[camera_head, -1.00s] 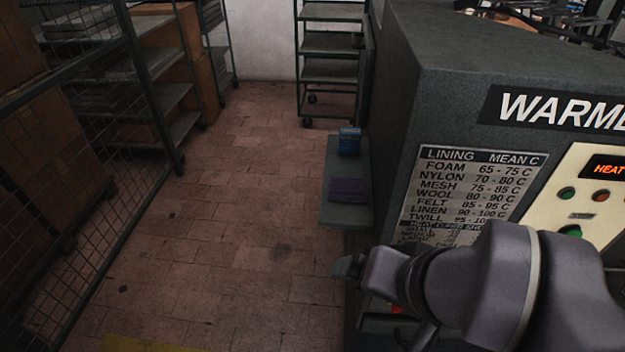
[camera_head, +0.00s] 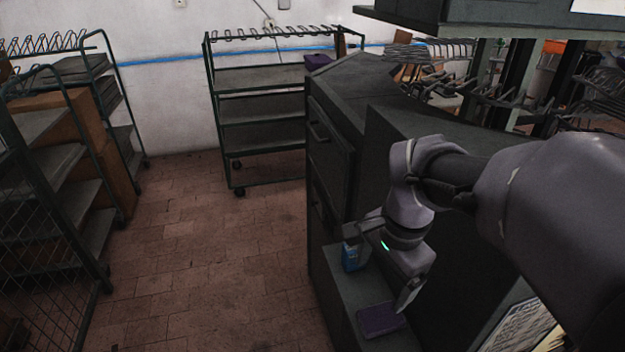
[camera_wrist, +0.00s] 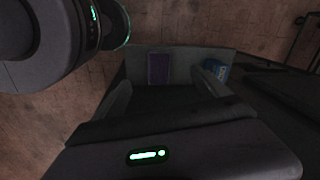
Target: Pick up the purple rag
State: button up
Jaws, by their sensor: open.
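The purple rag (camera_head: 380,319) lies flat, as a small folded rectangle, on a grey side shelf (camera_head: 345,290) of the machine. It also shows in the wrist view (camera_wrist: 159,68), between the two fingers. My gripper (camera_head: 382,268) is above the shelf, with its fingers apart and nothing between them. In the wrist view my gripper (camera_wrist: 165,88) has one finger left of the rag and the other right of it, near the blue box. The rag appears clear of both fingers; the exact height gap cannot be told.
A small blue box (camera_head: 350,256) stands on the same shelf, close to one finger; it also shows in the wrist view (camera_wrist: 217,70). The dark machine body (camera_head: 440,270) rises right beside the shelf. A wheeled rack (camera_head: 262,110) stands behind. The tiled floor (camera_head: 220,260) at left is clear.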

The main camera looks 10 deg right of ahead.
jog(key=w+d+m+g+p, duration=0.1)
jog(key=w+d+m+p, duration=0.1)
jog(key=d+m, duration=0.15)
jog(key=b, duration=0.4)
send_over(382, 315)
jog(key=shift+n, duration=0.25)
jog(key=f, duration=1.1)
jog(key=shift+s+d+f, duration=0.1)
jog(key=shift+s+f, duration=0.15)
jog(key=shift+f, duration=0.1)
jog(key=f, duration=0.2)
jog(key=f+b, duration=0.1)
jog(key=f, duration=0.3)
jog(key=shift+w, duration=0.35)
jog(key=shift+s+r, duration=0.1)
jog(key=c, duration=1.4)
jog(key=r, duration=0.2)
jog(key=r+p, duration=0.1)
jog(key=r, duration=0.1)
jog(key=r+p, duration=0.1)
jog(key=r, duration=0.2)
jog(key=shift+a+r, duration=0.1)
jog(key=shift+a, duration=0.2)
jog(key=shift+c, duration=0.2)
jog(key=a, duration=1.9)
jog(key=shift+s+a, duration=0.3)
jog(key=shift+a, duration=0.05)
